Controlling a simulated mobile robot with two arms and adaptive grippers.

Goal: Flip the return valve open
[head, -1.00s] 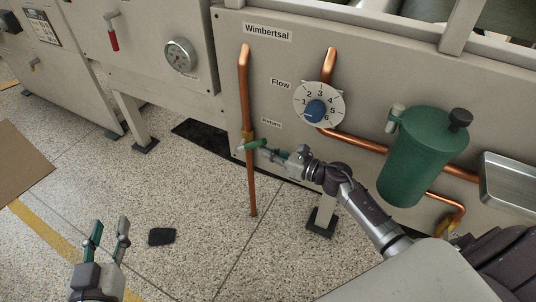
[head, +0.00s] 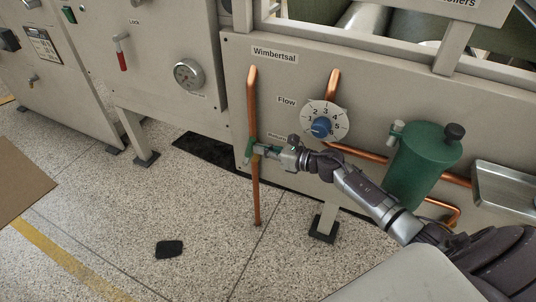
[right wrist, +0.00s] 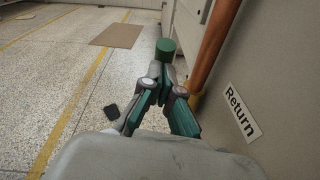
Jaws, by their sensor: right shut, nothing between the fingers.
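The return valve's green handle (head: 248,151) sits on the thin vertical copper pipe (head: 256,195), below the "Wimbertsal" label. In the head view it appears steeply tilted, close to upright. My right gripper (head: 261,149) is at the pipe beside the handle, shut and empty. In the right wrist view the green handle (right wrist: 165,48) shows as a short cylinder just beyond my closed fingertips (right wrist: 164,72), left of the copper pipe (right wrist: 212,45). I cannot tell whether they touch. The valve body is mostly hidden. The "Return" label (right wrist: 241,112) is on the panel. My left gripper is out of view.
A white flow dial (head: 325,121) with a blue knob is right of the pipe. A green canister (head: 422,168) and metal tray (head: 505,185) stand farther right. Open floor lies left.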

